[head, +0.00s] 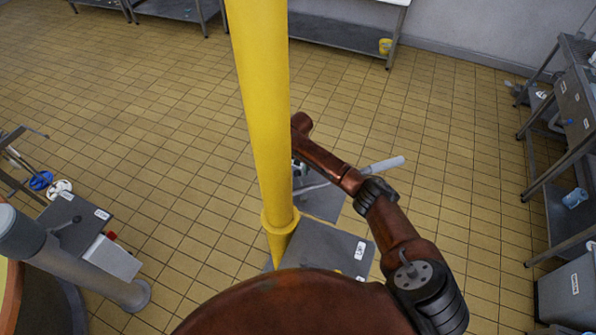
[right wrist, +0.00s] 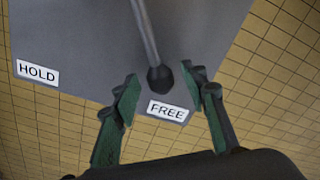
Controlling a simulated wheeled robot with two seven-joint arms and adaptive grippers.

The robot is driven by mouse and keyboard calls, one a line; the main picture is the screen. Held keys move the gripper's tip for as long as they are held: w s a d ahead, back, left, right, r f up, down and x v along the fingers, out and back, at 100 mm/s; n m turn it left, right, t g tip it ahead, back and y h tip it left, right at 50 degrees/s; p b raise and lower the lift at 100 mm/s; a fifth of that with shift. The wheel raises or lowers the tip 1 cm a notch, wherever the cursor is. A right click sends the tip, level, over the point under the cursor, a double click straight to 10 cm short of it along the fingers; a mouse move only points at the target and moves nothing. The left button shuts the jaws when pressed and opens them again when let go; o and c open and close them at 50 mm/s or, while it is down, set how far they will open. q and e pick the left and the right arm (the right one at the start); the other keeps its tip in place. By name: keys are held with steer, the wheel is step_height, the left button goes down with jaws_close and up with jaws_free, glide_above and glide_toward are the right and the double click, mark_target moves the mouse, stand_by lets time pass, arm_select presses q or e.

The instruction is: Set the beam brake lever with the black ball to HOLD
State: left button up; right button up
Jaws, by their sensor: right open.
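In the right wrist view a thin grey lever (right wrist: 147,35) ends in a black ball (right wrist: 160,78) over a grey plate (right wrist: 85,50). The ball is beside the FREE label (right wrist: 167,111); the HOLD label (right wrist: 38,73) is farther left. My right gripper (right wrist: 161,88) is open, its green-padded fingers on either side of the ball, with gaps visible. In the head view my right gripper (head: 299,169) is mostly hidden behind the yellow post and my own arm, and I cannot make out this lever there. My left gripper is not in view.
A thick yellow post (head: 262,110) stands in front of my right gripper. A grey labelled plate (head: 320,250) is at its foot. Another panel with a small lever (head: 65,225) is at the left. A steel rack (head: 560,195) stands at the right. Tiled floor beyond is mostly clear.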

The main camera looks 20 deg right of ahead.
steer(key=shift+f, duration=0.4)
steer(key=shift+c, duration=0.3)
jaws_close()
